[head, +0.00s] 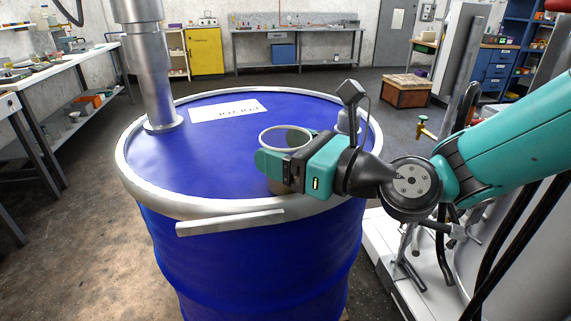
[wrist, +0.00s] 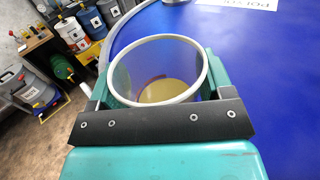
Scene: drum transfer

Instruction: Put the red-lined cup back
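The cup (head: 284,138) is a pale-rimmed, round cup above the near right part of the blue drum's lid. In the wrist view the cup (wrist: 158,68) is seen from above, with a yellowish bottom or content and a faint reddish arc inside. My gripper (head: 268,162) reaches in from the right, its teal fingers on both sides of the cup and seemingly against its wall. The cup looks upright. Its lower part is mostly hidden by my gripper, and I cannot tell whether it touches the lid.
The blue drum (head: 250,245) has a raised metal rim, a white label (head: 226,110) and a metal pipe (head: 155,80) standing at its back left. A smaller metal fitting (head: 348,122) is behind my gripper. The lid's left and middle are clear. Workbenches line the room.

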